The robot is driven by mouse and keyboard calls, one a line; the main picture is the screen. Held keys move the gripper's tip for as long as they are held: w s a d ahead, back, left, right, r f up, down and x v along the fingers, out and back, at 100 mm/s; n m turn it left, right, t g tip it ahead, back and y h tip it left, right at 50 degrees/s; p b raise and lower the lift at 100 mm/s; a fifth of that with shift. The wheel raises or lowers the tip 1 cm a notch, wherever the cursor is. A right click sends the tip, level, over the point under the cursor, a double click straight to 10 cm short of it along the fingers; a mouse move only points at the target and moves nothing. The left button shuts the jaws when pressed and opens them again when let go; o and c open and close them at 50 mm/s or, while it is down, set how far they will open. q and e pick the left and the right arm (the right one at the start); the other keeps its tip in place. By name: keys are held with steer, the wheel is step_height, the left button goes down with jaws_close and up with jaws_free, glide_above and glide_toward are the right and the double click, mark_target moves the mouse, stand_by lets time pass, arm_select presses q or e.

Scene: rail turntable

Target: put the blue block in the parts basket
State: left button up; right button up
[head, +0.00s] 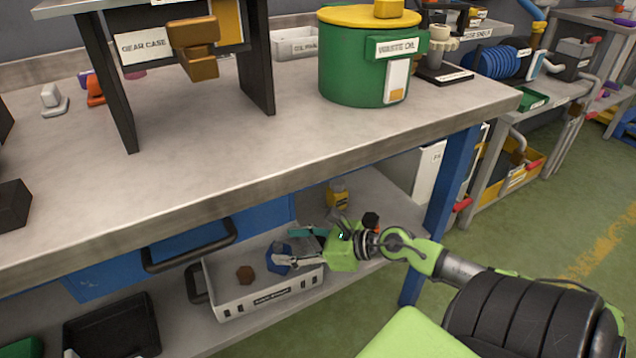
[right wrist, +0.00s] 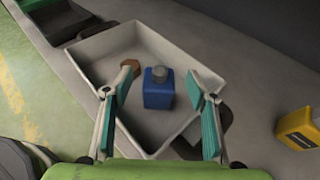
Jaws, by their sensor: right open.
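The blue block (head: 277,258) has a grey knob on top. It is inside the white parts basket (head: 262,304) on the lower shelf, upright in the right wrist view (right wrist: 158,92). The basket also shows there (right wrist: 85,66), its rim around the block. My right gripper (head: 287,247) is open over the basket. In the right wrist view its fingers (right wrist: 159,97) stand to either side of the block, with gaps visible on both sides. The fingers partly hide the block in the head view. My left gripper is not in view.
A brown nut-like part (head: 245,274) is also in the basket. A yellow container (head: 337,195) stands on the shelf behind my right gripper. A black bin (head: 112,325) is left of the basket. The workbench top (head: 200,150) overhangs the shelf, and a blue leg (head: 450,180) stands right.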

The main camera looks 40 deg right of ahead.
steer(key=p+v, duration=0.1)
steer(key=v, duration=0.7)
steer(key=shift+r, duration=0.1)
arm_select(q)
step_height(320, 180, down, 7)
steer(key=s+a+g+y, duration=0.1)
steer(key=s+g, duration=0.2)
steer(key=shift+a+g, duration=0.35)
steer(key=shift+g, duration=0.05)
arm_select(e)
steer(key=w+a+r+m+t+h, duration=0.2)
steer(key=a+r+m+t+h, duration=0.1)
steer(key=m, duration=0.8)
steer(key=w+a+r+m+t+h, duration=0.2)
steer(key=r+m+t, duration=0.15)
steer(key=m, duration=0.65)
steer(key=s+a+f+m+g, duration=0.1)
steer(key=a+f+m+g, duration=0.1)
steer(key=a+m, duration=0.6)
steer(key=s+a+f+m+g+y, duration=0.1)
steer(key=s+a+f+m+g, duration=0.1)
steer(key=a+m, duration=0.7)
steer(key=shift+s+f+m+g+y, duration=0.15)
steer(key=shift+f+m+g+y, duration=0.2)
steer(key=shift+f+g, duration=0.6)
steer(key=shift+a+r, duration=0.15)
steer(key=shift+r, duration=0.1)
